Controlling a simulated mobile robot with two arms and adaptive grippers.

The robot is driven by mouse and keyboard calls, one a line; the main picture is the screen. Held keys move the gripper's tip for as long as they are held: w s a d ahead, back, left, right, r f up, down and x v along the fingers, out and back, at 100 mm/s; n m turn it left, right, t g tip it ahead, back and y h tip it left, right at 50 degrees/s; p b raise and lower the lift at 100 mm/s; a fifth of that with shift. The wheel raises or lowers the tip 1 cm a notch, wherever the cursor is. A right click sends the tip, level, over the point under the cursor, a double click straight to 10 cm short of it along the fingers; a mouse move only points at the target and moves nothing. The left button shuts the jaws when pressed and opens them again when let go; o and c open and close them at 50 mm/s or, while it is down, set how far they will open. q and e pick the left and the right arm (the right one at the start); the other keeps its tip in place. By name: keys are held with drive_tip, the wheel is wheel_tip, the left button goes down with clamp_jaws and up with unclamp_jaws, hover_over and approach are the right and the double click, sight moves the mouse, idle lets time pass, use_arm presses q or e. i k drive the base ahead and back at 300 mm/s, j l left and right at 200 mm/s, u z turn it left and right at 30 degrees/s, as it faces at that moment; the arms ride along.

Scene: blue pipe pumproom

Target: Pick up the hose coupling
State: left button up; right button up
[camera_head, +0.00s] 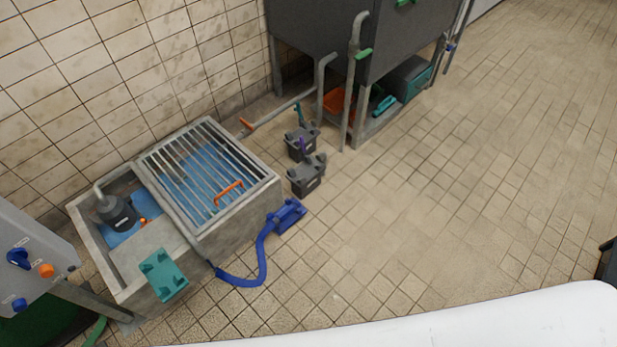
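A blue hose (262,262) runs from the front right side of a concrete basin (232,240) and curves over the tiled floor. At its upper end is a blocky blue piece (288,215), on the floor close to the basin's right corner. It looks like the hose coupling, but it is too small to tell for sure. Neither of my grippers is in view.
A metal grate (205,170) with an orange handle covers part of the basin; a dark pump (117,212) sits in its open part. A grey control panel (30,262) is at left.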

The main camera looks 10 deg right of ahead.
sight(288, 210)
drive_tip(key=i+l+u, duration=0.15)
drive_tip(key=i+l, duration=0.15)
drive_tip(key=i+l+u, duration=0.15)
drive_tip(key=l, duration=0.35)
drive_tip(key=i+l+u, duration=0.2)
drive_tip(key=i+l, duration=0.15)
drive_tip(key=l, duration=0.1)
